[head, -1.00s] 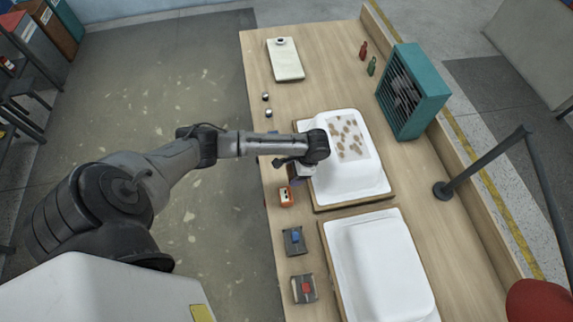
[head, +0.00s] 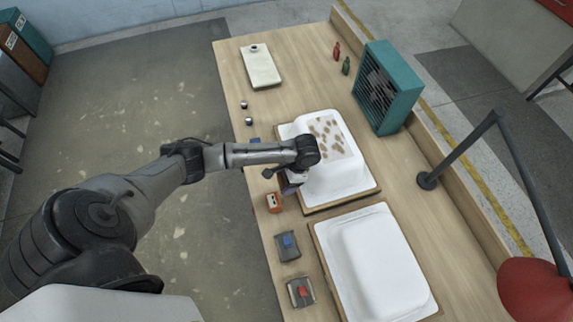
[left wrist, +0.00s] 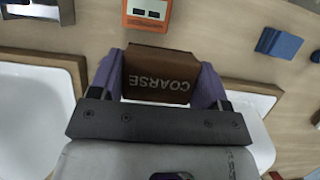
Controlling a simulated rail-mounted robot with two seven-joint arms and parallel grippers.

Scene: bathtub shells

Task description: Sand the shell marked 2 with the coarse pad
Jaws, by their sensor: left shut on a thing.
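My left gripper (head: 290,186) is at the left edge of the far white shell (head: 350,178), which has brown patches on top. In the left wrist view the gripper (left wrist: 157,76) has its purple fingers shut on a brown pad (left wrist: 157,62) lettered COARSE, upside down. In the head view the pad is mostly hidden under the wrist. Whether it touches the shell I cannot tell. A second white shell (head: 375,265), without visible patches, lies nearer. I cannot read a number on either shell. My right gripper is not in view.
An orange device (head: 273,202) and two grey units, with a blue top (head: 288,243) and a red top (head: 301,290), line the bench's left edge. A teal fan (head: 388,88) stands behind the shells. A dark lamp arm (head: 460,152) rises at right.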

